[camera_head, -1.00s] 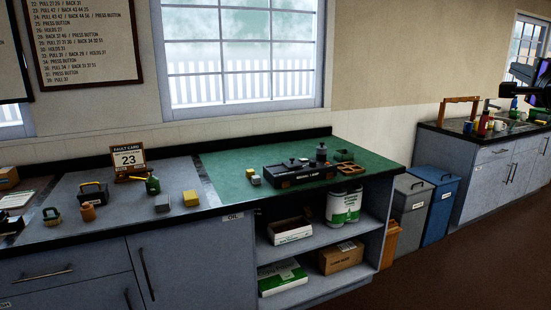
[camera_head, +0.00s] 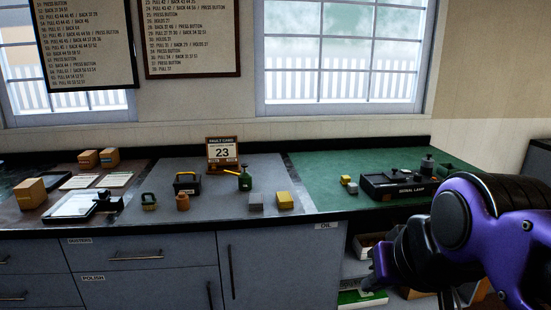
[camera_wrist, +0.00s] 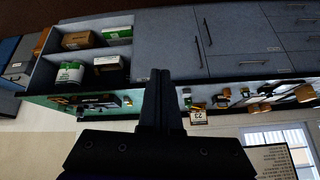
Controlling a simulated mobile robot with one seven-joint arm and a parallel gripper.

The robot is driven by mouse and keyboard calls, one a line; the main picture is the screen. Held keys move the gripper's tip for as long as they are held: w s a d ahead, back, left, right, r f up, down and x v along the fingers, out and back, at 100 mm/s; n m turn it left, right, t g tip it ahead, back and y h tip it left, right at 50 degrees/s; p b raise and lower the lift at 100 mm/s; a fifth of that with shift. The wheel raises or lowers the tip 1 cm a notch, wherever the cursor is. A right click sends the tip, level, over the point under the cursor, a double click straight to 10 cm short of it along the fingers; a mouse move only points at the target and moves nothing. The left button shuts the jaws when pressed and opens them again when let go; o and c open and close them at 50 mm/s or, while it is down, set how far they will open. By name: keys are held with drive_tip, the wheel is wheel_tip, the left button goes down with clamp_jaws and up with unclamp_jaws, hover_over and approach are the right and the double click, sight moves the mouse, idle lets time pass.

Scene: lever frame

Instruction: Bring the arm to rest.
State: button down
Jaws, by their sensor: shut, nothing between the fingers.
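My arm, purple and black, reaches in from the right edge in the head view, in front of the green mat. My gripper (camera_wrist: 161,74) shows in the wrist view with its two dark fingers together and nothing between them. It is clear of the counter and touches nothing that I can see. In the head view its fingers are hard to make out against the dark end of the arm. The wrist view is upside down, with cabinets at the top.
A signal lamp box (camera_head: 398,187) stands on the green mat (camera_head: 330,184). Open shelves lie below.

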drive_tip(key=f, duration=0.1)
drive_tip(key=s+f+g, duration=0.1)
drive_tip(key=f, duration=0.1)
drive_tip(key=shift+s+a+n+h, duration=0.25)
drive_tip(key=shift+a+n+h, duration=0.1)
drive_tip(key=shift+n+h, duration=0.05)
idle(0.5)
